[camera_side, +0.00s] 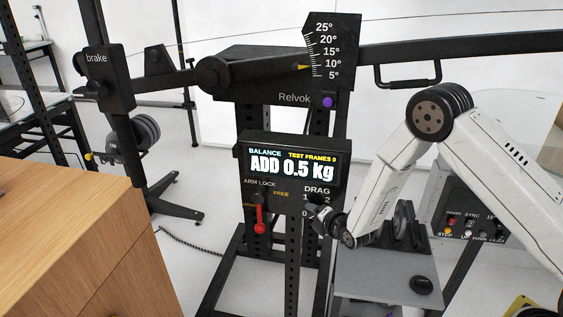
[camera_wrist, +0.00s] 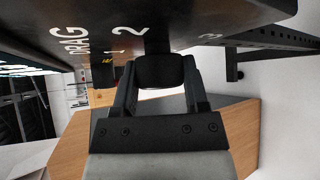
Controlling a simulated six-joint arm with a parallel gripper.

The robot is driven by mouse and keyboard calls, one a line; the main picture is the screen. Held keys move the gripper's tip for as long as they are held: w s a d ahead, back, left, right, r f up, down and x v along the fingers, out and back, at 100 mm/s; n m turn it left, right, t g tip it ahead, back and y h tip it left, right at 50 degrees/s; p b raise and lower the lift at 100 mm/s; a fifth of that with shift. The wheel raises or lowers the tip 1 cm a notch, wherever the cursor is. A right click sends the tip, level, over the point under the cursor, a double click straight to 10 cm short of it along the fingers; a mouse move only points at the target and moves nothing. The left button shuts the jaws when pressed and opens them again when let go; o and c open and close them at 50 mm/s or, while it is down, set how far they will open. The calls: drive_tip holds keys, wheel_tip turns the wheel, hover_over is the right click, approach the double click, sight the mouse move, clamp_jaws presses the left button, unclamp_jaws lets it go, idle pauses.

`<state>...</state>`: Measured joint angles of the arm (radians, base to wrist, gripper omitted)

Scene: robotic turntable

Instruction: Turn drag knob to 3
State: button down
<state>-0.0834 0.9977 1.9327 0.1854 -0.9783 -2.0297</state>
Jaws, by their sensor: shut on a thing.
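The drag knob (camera_wrist: 160,72) is a dark round knob on the black control panel (camera_side: 285,172), under the white DRAG label. My gripper (camera_side: 322,212) is at the panel's lower right and is shut on the knob. In the wrist view, one finger lies on each side of the knob. The numerals 2 (camera_wrist: 130,38) and 3 (camera_wrist: 208,38) show on the panel face beyond the knob. In the side view 0, 1 and 2 show, while my gripper covers the knob and the area of 3. I cannot tell which number the knob points at.
A display (camera_side: 293,165) above reads ADD 0.5 kg. A red-handled arm lock lever (camera_side: 260,215) hangs left of the knob, near FREE. A wooden cabinet (camera_side: 60,240) stands at the left. A black switch box (camera_side: 470,212) is behind my arm at the right.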

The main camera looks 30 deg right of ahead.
drive_tip(key=shift+t, duration=0.3)
drive_tip(key=shift+f+m+t+y, duration=0.15)
drive_tip(key=shift+m+t+y, duration=0.35)
drive_tip(key=shift+m+t, duration=0.45)
drive_tip(key=m+t, duration=0.3)
drive_tip(key=shift+f, duration=0.1)
drive_tip(key=m+t+h, duration=0.1)
drive_tip(key=m+t, duration=0.1)
drive_tip(key=m, duration=0.1)
drive_tip(key=shift+t, duration=0.25)
drive_tip(key=shift+m+t+h, duration=0.55)
drive_tip(key=shift+m+h, duration=0.2)
drive_tip(key=shift+m, duration=0.6)
drive_tip(key=shift+m+t+h, duration=0.55)
drive_tip(key=shift+m+h, duration=0.2)
drive_tip(key=shift+m, duration=0.55)
drive_tip(key=shift+c, duration=0.5)
unclamp_jaws()
